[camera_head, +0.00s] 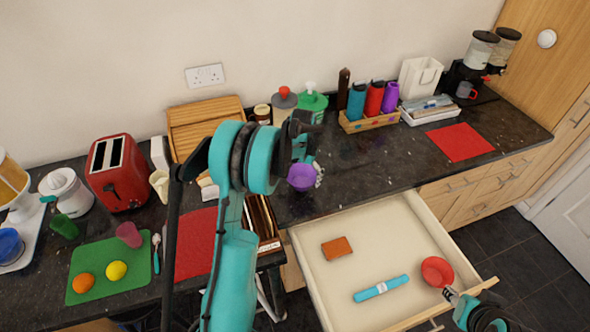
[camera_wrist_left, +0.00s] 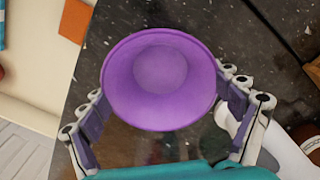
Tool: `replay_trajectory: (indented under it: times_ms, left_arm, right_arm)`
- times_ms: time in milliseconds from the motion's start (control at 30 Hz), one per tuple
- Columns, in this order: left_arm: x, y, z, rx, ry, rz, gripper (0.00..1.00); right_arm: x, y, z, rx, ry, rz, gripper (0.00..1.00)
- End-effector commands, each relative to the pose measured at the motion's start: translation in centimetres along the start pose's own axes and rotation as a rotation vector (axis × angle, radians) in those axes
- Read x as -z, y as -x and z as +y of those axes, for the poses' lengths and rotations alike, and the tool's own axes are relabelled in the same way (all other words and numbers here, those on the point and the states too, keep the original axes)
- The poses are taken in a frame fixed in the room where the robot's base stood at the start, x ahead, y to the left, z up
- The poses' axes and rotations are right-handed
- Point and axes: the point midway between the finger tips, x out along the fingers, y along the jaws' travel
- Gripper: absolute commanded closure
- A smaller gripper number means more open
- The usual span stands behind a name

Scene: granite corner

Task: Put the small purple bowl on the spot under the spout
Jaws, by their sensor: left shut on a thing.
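The small purple bowl (camera_head: 301,178) is in my left gripper (camera_head: 310,172), over the dark counter behind the open drawer. In the left wrist view the bowl (camera_wrist_left: 160,82) faces the camera, empty, with the fingers (camera_wrist_left: 165,105) against its left and right sides. At the far left a dispenser with a yellow-filled container (camera_head: 12,182) has a blue bowl (camera_head: 10,246) below it. At the back right a double dispenser (camera_head: 482,52) has a dark red mug (camera_head: 466,91) at its base. My right gripper (camera_head: 452,296) is beside a red bowl (camera_head: 437,269) at the drawer; its hold is unclear.
A bottle crate (camera_head: 375,121) and a white tray (camera_head: 428,114) stand behind. A red mat (camera_head: 460,142) lies bare at right. The toaster (camera_head: 118,172) stands left.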

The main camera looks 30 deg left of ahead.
Motion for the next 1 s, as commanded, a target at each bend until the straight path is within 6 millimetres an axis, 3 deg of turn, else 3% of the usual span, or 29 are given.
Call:
replay_trajectory:
  times_ms: [200,500,700,1000]
  left_arm:
    - [3.5,-0.1,-3.5,0.000,0.002,0.000,0.51]
    - [5.3,0.0,-5.3,0.000,0.000,0.000,0.51]
    - [5.2,-3.4,-5.2,0.000,-0.001,0.000,0.51]
    - [5.2,-3.6,-5.2,0.000,0.000,0.000,0.52]
  right_arm:
    - [-0.1,-0.2,0.0,0.000,0.000,0.000,0.60]
    - [-0.2,-0.3,0.0,0.000,0.000,0.000,0.60]
    - [-0.6,-0.8,0.0,0.000,0.000,0.000,0.60]
    - [-0.6,-0.8,0.0,0.000,0.000,0.000,0.60]
